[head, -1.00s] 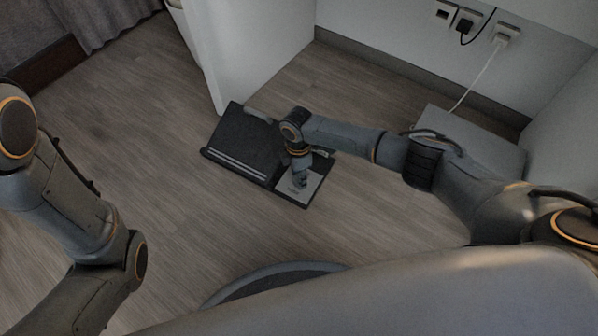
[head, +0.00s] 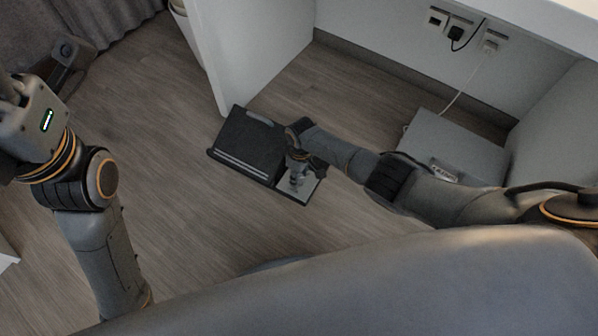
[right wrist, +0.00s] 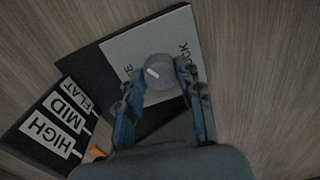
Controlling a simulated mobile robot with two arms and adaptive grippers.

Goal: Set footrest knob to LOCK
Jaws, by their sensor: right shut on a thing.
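The footrest (head: 247,140) is a dark board unit on the wood floor, with a pale plate (head: 309,184) at its right end. In the right wrist view, a round grey knob (right wrist: 158,70) sits on this plate (right wrist: 125,42). Its white mark is on the knob's left part, toward a label of which only "E" shows. The fingers cover parts of both labels.
HIGH, MID and FLAT labels (right wrist: 51,137) line the footrest's left side in the wrist view. A white desk panel (head: 250,45) stands behind the footrest. A grey box (head: 455,145) lies to the right, below wall sockets (head: 455,32). Floor left of the footrest is clear.

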